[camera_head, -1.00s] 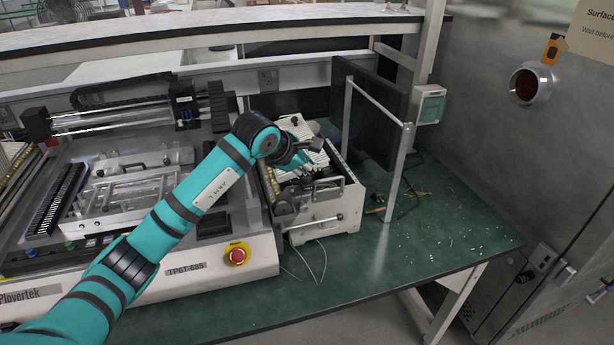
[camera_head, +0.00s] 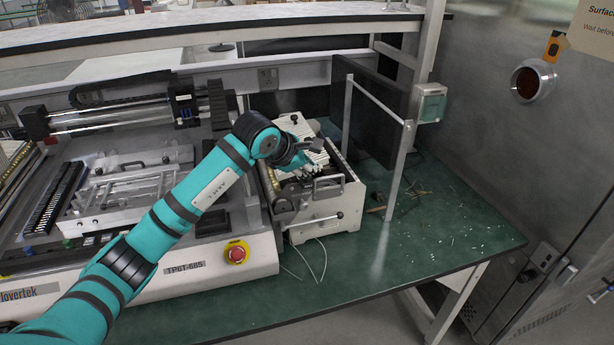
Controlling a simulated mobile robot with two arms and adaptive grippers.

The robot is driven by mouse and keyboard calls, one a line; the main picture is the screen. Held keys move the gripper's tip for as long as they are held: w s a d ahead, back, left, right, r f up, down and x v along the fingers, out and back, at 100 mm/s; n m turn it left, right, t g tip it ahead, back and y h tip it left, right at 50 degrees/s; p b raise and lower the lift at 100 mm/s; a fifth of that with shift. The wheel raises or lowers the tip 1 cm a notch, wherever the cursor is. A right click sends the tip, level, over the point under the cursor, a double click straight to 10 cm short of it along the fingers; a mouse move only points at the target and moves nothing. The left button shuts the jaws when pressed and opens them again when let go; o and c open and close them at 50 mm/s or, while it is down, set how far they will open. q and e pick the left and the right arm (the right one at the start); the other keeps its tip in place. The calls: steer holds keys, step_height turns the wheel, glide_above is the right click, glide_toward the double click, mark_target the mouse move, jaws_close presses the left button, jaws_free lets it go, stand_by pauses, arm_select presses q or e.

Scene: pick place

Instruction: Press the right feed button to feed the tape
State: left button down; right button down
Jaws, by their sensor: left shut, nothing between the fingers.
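The white tape feeder unit (camera_head: 335,209) stands on the green bench, right of the larger machine. My left arm reaches in from the lower left. My left gripper (camera_head: 311,150) is over the back top part of the feeder unit, shut and empty. The feed buttons cannot be made out; the wrist and gripper cover part of the feeder's top. I cannot tell whether the fingertips touch the unit. My right gripper is not in view.
A placement machine (camera_head: 130,270) with a red emergency stop button (camera_head: 236,254) fills the left. A black panel (camera_head: 368,115) and a metal frame post (camera_head: 400,170) stand right of the feeder. The green bench top (camera_head: 440,240) is mostly clear at right, with small scraps.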

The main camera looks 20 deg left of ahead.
arm_select(q)
steer(key=shift+f, duration=0.2)
stand_by(0.4)
steer(key=shift+r, duration=0.65)
step_height(320, 180, up, 6)
steer(key=p, duration=0.3)
stand_by(0.3)
stand_by(0.4)
